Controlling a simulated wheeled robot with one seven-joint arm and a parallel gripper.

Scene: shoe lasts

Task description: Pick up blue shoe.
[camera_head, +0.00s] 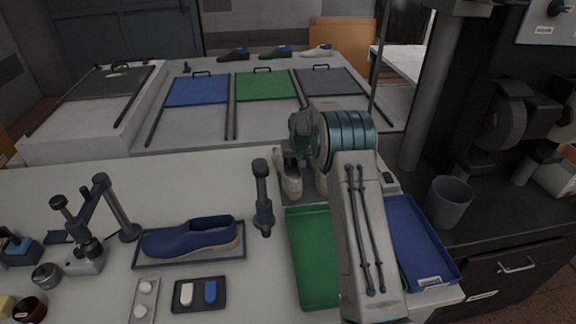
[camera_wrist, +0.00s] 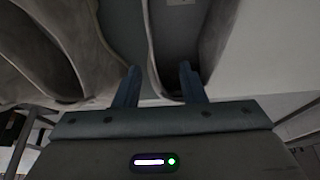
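The blue shoe (camera_head: 190,238), with a beige sole, lies on a dark flat tray (camera_head: 150,262) at the left of the near table. In the head view my arm's end is over the back right of this table, well to the right of the shoe, and hides its own fingers. In the wrist view my gripper (camera_wrist: 159,76) has its two blue fingers apart. Pale curved shapes, cut off by the frame, lie close beyond the fingers; I cannot tell whether they touch. The blue shoe is not recognisable in the wrist view.
Pale upright shoe lasts (camera_head: 291,184) stand just below my arm's end. A dark upright tool (camera_head: 262,195) stands between them and the shoe. A green tray (camera_head: 312,250) and a blue tray (camera_head: 420,240) lie at the right. A jointed lamp-like stand (camera_head: 118,210) is left of the shoe.

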